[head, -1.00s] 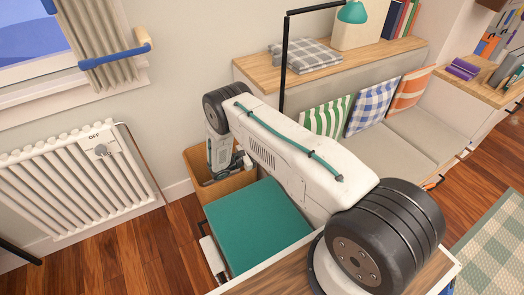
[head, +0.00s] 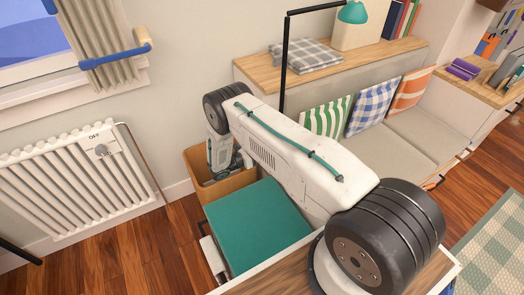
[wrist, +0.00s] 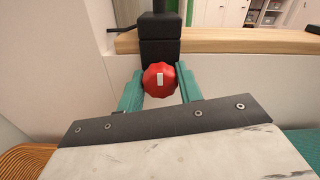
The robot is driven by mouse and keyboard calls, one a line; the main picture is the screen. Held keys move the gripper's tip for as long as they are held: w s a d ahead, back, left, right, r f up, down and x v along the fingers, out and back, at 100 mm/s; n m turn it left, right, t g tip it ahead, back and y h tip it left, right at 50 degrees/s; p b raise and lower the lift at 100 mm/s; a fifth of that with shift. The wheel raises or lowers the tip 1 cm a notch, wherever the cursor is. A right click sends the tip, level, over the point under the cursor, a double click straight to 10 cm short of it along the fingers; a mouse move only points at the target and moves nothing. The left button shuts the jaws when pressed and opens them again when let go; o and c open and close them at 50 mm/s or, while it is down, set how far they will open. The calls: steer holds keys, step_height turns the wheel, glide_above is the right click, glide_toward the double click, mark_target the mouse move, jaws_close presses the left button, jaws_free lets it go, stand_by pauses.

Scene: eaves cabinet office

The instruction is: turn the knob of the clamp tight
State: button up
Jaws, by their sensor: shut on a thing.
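The clamp's red knob (wrist: 160,79) shows in the wrist view, round and lobed, with a white mark on its face. It sits at the front of the black clamp body (wrist: 160,48), which is at the edge of a wooden top. My gripper (wrist: 160,84) is shut on the knob, with one green finger on each side. In the head view my arm hides the clamp and the knob. The black lamp post (head: 284,70) rises behind my arm there.
A wooden ledge (head: 262,70) carries a folded grey checked cloth (head: 306,56). Striped and checked cushions (head: 326,117) lean on the bench. A white radiator (head: 75,185) is at left.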

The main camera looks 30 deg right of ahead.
steer(key=shift+a, duration=0.1)
steer(key=o, duration=1)
steer(key=shift+a, duration=3.85)
